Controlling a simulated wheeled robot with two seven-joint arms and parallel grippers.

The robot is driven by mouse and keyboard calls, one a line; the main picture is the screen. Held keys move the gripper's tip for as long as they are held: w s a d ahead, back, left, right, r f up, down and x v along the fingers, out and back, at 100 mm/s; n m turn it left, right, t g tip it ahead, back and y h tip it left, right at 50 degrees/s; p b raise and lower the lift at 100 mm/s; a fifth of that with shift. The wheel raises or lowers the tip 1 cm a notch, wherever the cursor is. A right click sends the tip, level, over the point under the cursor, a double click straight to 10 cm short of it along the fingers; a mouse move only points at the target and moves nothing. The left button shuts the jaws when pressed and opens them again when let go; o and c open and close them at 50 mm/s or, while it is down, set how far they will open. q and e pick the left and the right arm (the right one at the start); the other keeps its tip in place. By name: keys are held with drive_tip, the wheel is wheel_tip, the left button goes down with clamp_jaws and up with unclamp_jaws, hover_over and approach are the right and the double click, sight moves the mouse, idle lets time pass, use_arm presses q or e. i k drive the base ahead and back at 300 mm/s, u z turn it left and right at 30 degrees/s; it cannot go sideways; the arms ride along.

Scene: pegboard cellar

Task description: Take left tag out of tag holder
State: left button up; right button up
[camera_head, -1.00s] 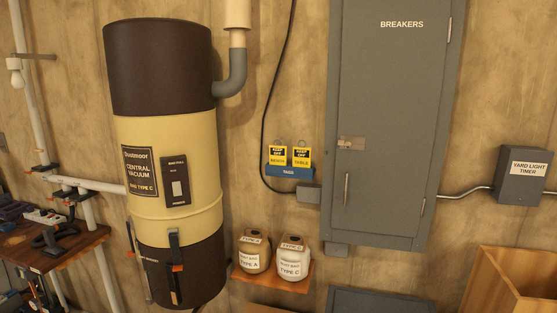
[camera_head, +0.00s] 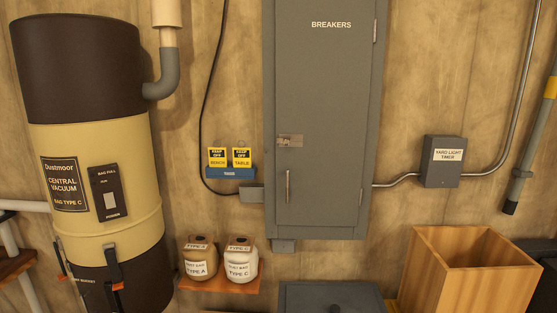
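The blue tag holder (camera_head: 230,173) is fixed on the wall just left of the grey breaker cabinet. Two yellow and black "KEEP OFF" tags stand upright in it side by side. The left tag (camera_head: 217,158) reads "BENCH" on its lower part. The right tag (camera_head: 241,158) reads "TABLE". Both have their lower edges hidden in the holder. Neither of my grippers is in view.
The breaker cabinet (camera_head: 322,120) is right of the holder, and a black cable runs down on its left. Two dust bags, type A (camera_head: 200,262) and type C (camera_head: 240,262), stand on a shelf below. The vacuum (camera_head: 92,150) is at left, a wooden bin (camera_head: 468,270) at lower right.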

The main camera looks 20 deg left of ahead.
sight(217, 155)
drive_tip(key=z, duration=1.3)
drive_tip(key=k, duration=1)
drive_tip(key=u, duration=1.45)
drive_tip(key=i, duration=0.3)
drive_tip(key=u, duration=0.05)
